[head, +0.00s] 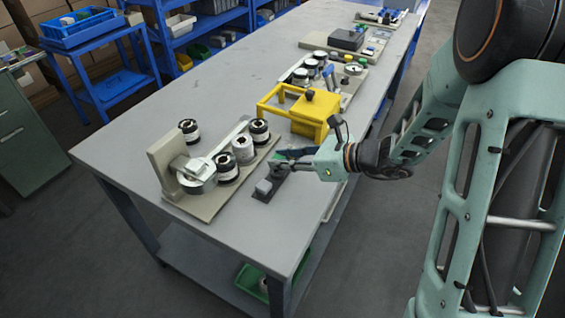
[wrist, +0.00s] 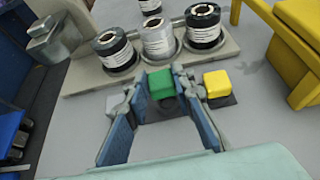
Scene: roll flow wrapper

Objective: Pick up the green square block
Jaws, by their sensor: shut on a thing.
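The green square block (wrist: 161,83) sits between the two blue fingertips of my gripper (wrist: 160,92) in the wrist view. My gripper is shut on it, with a finger on each side. A yellow square block (wrist: 217,83) lies just right of the right fingertip in the wrist view, on a dark patch. Whether the green block is clear of the surface is hard to tell.
A beige fixture (head: 205,200) with several black-and-white rolls (head: 244,149) stands close to the left of my gripper. A yellow frame-like machine (head: 313,112) stands just behind it. The grey bench (head: 120,155) is bare at the front left.

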